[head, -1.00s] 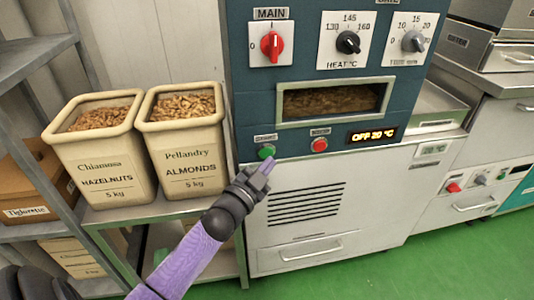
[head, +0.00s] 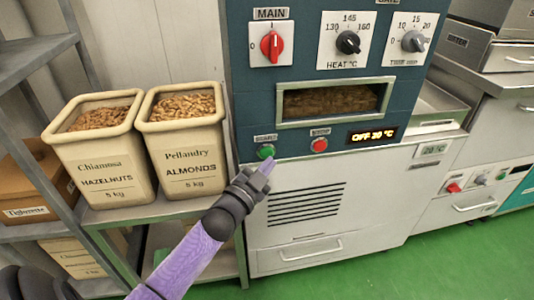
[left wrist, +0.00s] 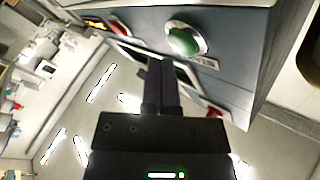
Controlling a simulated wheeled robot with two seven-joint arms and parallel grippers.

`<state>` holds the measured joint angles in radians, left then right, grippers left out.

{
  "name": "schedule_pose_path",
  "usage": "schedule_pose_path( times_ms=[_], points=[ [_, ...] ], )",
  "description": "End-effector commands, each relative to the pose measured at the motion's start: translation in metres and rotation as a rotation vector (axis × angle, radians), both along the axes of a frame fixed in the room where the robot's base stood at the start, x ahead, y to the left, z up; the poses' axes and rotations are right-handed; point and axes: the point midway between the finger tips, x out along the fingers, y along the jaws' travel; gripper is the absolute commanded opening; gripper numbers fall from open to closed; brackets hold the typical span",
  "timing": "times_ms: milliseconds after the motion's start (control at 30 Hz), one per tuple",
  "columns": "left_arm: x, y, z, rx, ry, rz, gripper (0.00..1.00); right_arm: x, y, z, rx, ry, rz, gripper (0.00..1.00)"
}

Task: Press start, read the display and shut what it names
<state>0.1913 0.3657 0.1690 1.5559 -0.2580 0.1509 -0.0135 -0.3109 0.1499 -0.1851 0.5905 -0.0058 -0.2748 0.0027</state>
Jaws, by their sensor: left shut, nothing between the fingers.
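My left gripper (head: 266,165) is shut and empty, its fingertips just below the green start button (head: 265,151) on the blue machine panel. In the left wrist view the closed fingers (left wrist: 161,75) point at the panel, and the green button (left wrist: 185,39) stands beside their tips; I cannot tell whether they touch it. A red stop button (head: 319,145) sits to the right of the green one. Above are the red MAIN switch (head: 270,45), the HEAT knob (head: 348,42) and a third knob (head: 413,41). My right gripper is not in view.
Bins of hazelnuts (head: 100,160) and almonds (head: 183,150) stand on a metal table left of the machine. A window (head: 333,100) in the panel shows a brown mass. Steel units (head: 490,120) stand at the right. The green floor (head: 400,265) in front is clear.

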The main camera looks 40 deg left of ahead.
Motion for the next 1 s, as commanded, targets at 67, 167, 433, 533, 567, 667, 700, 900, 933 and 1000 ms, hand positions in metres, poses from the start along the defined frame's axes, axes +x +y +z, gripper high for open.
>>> schedule_pose_path(
  times_ms=[67,167,433,533,567,667,700,900,933,1000],
  points=[
    [0.0,0.0,0.0,0.0,0.0,0.0,0.0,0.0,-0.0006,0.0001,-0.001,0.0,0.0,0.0],
    [0.0,0.0,0.0,0.0,0.0,0.0,0.0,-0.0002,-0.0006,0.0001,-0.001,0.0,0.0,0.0],
    [0.0006,0.0007,-0.0001,0.0,0.0,0.0,0.0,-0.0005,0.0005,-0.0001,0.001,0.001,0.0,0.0],
    [0.0026,0.0031,0.0,0.002,0.0,0.0,0.0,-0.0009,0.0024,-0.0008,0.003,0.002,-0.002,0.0],
    [0.0033,0.0041,0.0,0.002,0.0,0.0,0.0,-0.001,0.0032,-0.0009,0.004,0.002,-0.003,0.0],
    [0.0053,0.0065,0.0,0.001,0.0,0.0,0.0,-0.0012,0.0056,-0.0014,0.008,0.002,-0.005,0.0],
    [0.0055,0.0067,0.0001,0.001,0.0,0.0,0.0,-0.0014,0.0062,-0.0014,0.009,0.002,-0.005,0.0],
    [0.0054,0.0065,0.0002,0.0,0.0,0.0,0.0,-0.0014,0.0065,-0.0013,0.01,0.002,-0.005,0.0],
    [0.0055,0.0065,0.0002,0.0,0.0,0.0,0.0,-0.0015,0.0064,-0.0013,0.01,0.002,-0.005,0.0],
    [0.0057,0.0068,0.0001,0.0,0.0,0.0,0.0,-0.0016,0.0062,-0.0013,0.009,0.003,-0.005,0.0]
  ],
)
